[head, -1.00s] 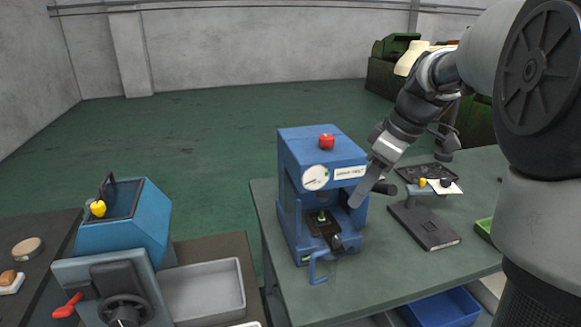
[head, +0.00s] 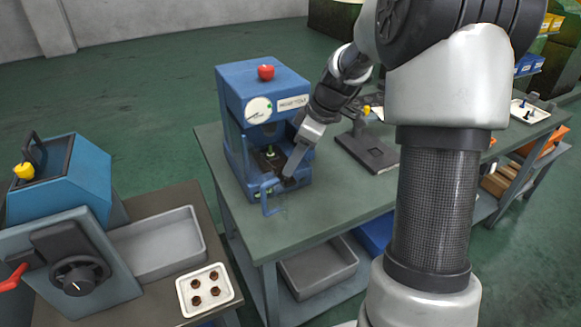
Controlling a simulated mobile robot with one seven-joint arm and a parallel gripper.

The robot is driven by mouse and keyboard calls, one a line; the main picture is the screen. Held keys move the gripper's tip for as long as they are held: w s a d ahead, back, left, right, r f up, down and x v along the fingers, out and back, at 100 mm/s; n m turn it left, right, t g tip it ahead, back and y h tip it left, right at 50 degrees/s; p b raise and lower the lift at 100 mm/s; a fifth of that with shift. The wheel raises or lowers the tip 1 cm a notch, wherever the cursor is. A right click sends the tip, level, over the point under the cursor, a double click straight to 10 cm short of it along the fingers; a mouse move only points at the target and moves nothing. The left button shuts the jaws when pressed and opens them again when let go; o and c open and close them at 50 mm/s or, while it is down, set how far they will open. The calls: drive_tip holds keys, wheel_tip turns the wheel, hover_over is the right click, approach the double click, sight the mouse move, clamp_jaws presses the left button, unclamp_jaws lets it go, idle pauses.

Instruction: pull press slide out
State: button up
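The blue press (head: 246,86) stands on the near left part of the green worktable (head: 330,210). It has a red knob (head: 265,72) on top and a round gauge on its front. Its dark slide (head: 262,158) lies low in the press opening, with a small green-topped part on it. A blue bent handle (head: 265,204) sticks out at the front of the slide. My gripper (head: 290,172) reaches down from the upper right at the press's front opening, close to the handle. Whether it touches the slide or handle, and its finger gap, cannot be made out.
A dark flat fixture (head: 372,155) stands right of the press. At left are a blue machine (head: 75,175), a grey tray (head: 160,250) and a white tray (head: 182,294) with several brown parts. A grey bin (head: 318,270) sits below the worktable.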

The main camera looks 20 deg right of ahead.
drive_tip(key=shift+x, duration=1.5)
drive_tip(key=shift+c, duration=0.4)
clamp_jaws()
